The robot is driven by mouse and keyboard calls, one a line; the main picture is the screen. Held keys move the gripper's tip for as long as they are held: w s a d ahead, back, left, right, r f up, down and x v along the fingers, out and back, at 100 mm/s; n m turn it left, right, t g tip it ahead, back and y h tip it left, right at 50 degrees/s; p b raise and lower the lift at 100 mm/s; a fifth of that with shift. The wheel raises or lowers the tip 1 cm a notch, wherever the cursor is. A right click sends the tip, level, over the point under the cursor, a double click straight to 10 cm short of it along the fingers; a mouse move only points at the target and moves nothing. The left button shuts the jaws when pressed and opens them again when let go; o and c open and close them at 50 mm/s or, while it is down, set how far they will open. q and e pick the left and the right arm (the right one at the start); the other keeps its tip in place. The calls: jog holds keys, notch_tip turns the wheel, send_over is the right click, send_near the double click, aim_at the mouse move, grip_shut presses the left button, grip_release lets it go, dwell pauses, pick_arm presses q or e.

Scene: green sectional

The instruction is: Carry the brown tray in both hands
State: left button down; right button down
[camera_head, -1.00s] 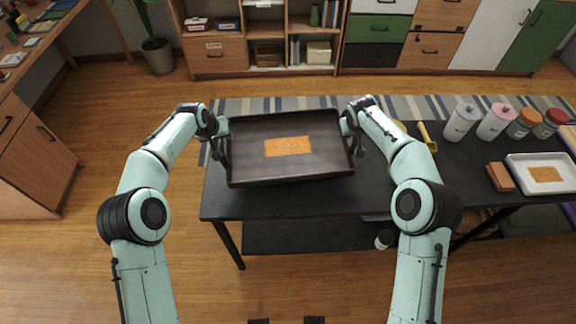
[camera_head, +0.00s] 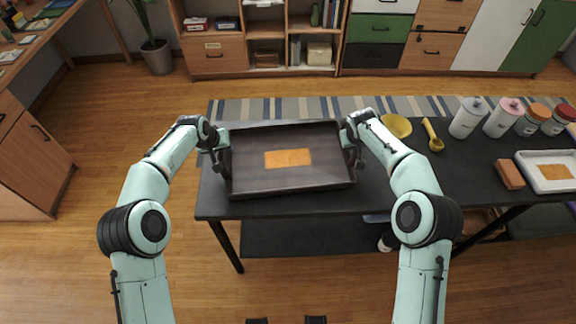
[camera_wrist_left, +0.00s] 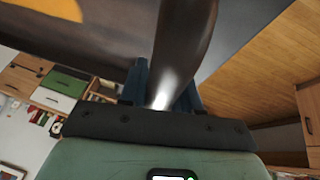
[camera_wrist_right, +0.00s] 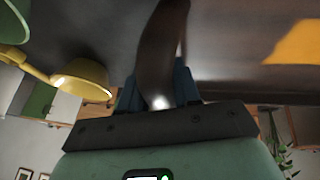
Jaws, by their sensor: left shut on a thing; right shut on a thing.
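The brown tray (camera_head: 250,177) is a dark, rimmed rectangle with an orange patch (camera_head: 288,158) on its floor. In the head view it is over the left part of the black table; I cannot tell whether it touches the tabletop. My left gripper (camera_head: 221,150) is shut on the tray's left side and my right gripper (camera_head: 350,146) on its right side. In the left wrist view a brown curved part of the tray (camera_wrist_left: 183,45) is between the blue fingers. The right wrist view shows the same kind of part (camera_wrist_right: 162,55) between the right fingers.
On the black table (camera_head: 300,205), right of the tray, are a yellow bowl (camera_head: 397,126), a yellow scoop (camera_head: 434,140), several lidded jars (camera_head: 467,120), a reddish-brown block (camera_head: 510,174) and a white tray (camera_head: 535,180). Cabinets (camera_head: 430,45) stand behind. Open floor lies left.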

pick_arm(q)
jog(key=c, duration=0.8)
grip_release()
pick_arm(e)
jog(key=c, duration=0.8)
grip_release()
jog(key=shift+s+r, duration=0.1)
jog(key=shift+r, duration=0.1)
pick_arm(q)
jog(key=v, duration=1.2)
pick_arm(e)
jog(key=v, duration=1.1)
jog(key=shift+r, duration=0.25)
jog(key=shift+s+a+f, duration=0.1)
jog(key=shift+s, duration=0.1)
